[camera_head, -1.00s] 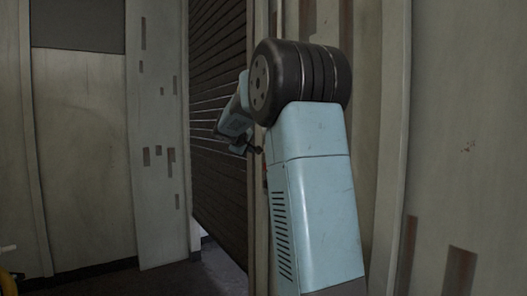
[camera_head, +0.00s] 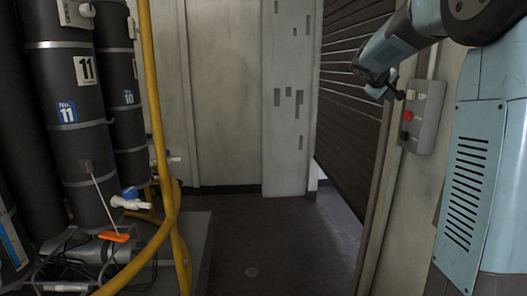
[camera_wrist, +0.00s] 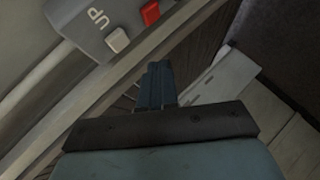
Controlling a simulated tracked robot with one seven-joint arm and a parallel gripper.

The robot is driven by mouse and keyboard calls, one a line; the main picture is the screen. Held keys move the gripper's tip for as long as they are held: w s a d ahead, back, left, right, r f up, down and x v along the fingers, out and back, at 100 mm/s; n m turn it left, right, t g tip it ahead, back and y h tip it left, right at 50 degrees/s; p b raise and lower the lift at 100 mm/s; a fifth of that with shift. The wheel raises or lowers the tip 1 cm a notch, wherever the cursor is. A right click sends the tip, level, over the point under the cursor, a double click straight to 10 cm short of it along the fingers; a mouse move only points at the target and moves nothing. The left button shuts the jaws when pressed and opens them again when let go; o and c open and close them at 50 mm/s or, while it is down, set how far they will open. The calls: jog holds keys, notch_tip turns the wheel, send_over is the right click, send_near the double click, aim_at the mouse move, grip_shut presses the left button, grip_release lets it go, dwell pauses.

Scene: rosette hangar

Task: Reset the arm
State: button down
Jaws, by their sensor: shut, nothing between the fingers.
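My arm comes in from the right of the head view, with my gripper (camera_head: 386,92) at its end, small and dark, close to the left side of a grey control box (camera_head: 428,125) on the wall. In the wrist view my gripper (camera_wrist: 158,68) has its two fingers together with nothing between them. The control box (camera_wrist: 85,18) is at the top left there, with a pale button (camera_wrist: 117,39) by the word UP and a red button (camera_wrist: 150,12). The fingers appear apart from both buttons.
A dark slatted shutter (camera_head: 352,100) stands left of the box. Dark cylinders (camera_head: 75,110) labelled 11 and 10 stand at the left on a grey platform, behind a yellow rail (camera_head: 157,120). The dark floor (camera_head: 280,235) in the middle is clear. A pale wall (camera_head: 228,90) closes the back.

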jog(key=s+a+f+m+g+y, duration=0.1)
jog(key=s+a+f+y, duration=0.2)
jog(key=s, duration=1)
jog(key=s+a+f+m+y, duration=0.1)
jog(key=s+a+f+y, duration=0.2)
jog(key=s+a+f, duration=0.4)
jog(key=s+a+f+m+g+y, duration=0.1)
jog(key=s+a+f, duration=0.4)
jog(key=s, duration=1.5)
jog(key=a+m+y, duration=0.1)
jog(key=a+y, duration=0.1)
jog(key=a, duration=0.3)
jog(key=shift+a+f+g, duration=0.3)
jog(key=shift+a, duration=0.05)
